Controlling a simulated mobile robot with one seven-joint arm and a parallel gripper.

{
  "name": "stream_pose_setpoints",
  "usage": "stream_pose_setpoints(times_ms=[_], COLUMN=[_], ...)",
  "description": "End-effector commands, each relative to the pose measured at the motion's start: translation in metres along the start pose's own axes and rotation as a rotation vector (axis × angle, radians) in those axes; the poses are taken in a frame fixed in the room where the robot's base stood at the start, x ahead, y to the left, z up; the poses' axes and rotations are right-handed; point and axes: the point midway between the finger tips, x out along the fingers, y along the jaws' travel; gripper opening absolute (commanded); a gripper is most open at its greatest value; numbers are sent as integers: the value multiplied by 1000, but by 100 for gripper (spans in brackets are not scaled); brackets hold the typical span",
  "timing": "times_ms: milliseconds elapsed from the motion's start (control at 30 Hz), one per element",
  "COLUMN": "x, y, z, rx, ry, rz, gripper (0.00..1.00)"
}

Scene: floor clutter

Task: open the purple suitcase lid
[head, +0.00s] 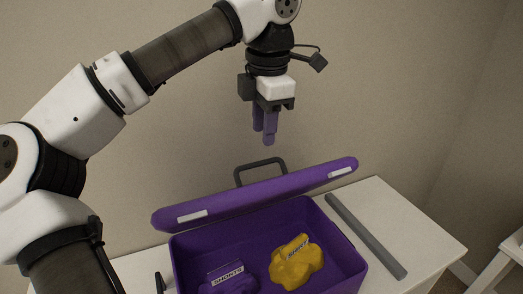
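The purple suitcase (345,255) stands on a white table in the head view, its near side cut off by the lower edge. Its lid (258,191) is raised along the back, leaving the inside open to view. A dark handle (260,169) sticks up behind the lid. Inside lie a crumpled yellow garment (296,268) and a purple garment labelled SHORTS (222,285). My gripper (264,138) points down in the air above the lid and handle, apart from both. Its purple fingers look close together and hold nothing visible; their gap is unclear from this angle.
A grey bar (365,236) lies on the white table (425,245) right of the suitcase. A plain wall (400,80) rises behind. Part of a white piece of furniture (505,255) shows at the far right. Air around my gripper is clear.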

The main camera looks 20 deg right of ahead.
Motion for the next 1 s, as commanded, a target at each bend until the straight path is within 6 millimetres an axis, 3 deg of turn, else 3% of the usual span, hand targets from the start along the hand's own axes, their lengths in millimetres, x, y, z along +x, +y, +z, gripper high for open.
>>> stream_pose_setpoints(times_ms=[200, 333, 767, 1000], x=[41, 57, 67, 67], y=[-1, 0, 0, 0], z=[0, 0, 0, 1], rx=[2, 0, 0, 0], ry=[-1, -2, -2, -2], rz=[-2, -1, 1, 1], gripper=[32, 32, 32, 1])
